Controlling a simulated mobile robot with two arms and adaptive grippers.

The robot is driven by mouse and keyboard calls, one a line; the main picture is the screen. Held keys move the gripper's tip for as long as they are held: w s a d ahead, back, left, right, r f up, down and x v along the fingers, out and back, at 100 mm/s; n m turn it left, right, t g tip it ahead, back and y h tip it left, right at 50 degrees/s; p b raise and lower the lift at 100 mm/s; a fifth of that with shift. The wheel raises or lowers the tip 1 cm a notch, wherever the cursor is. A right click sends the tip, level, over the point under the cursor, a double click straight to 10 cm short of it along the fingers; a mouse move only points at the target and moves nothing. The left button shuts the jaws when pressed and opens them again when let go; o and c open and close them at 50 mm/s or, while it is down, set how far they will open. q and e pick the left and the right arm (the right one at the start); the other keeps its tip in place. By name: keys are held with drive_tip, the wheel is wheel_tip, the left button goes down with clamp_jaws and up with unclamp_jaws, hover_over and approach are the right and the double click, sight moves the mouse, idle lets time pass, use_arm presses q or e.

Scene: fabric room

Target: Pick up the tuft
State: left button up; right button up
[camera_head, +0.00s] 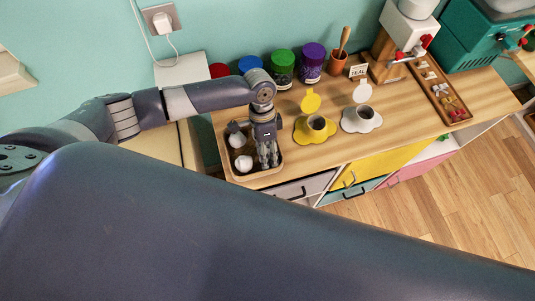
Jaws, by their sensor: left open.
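Two white tufts sit in the wooden tray (277,173) at the counter's left end. One tuft (243,162) lies near the tray's front, and the other tuft (237,141) lies behind it, partly overlapped by a dark part of my gripper or wrist. My left gripper (268,163) points down over the right side of the tray, to the right of the tufts. It is open, and I see nothing held in it. Its height above the tray floor is hard to tell. My right gripper is out of view.
Jars with red, blue, green and purple lids (313,50) stand along the wall behind. A yellow saucer with a cup (315,130) and a white one (361,119) stand to the right. A long wooden tray (437,85) lies farther right. Bare counter separates them.

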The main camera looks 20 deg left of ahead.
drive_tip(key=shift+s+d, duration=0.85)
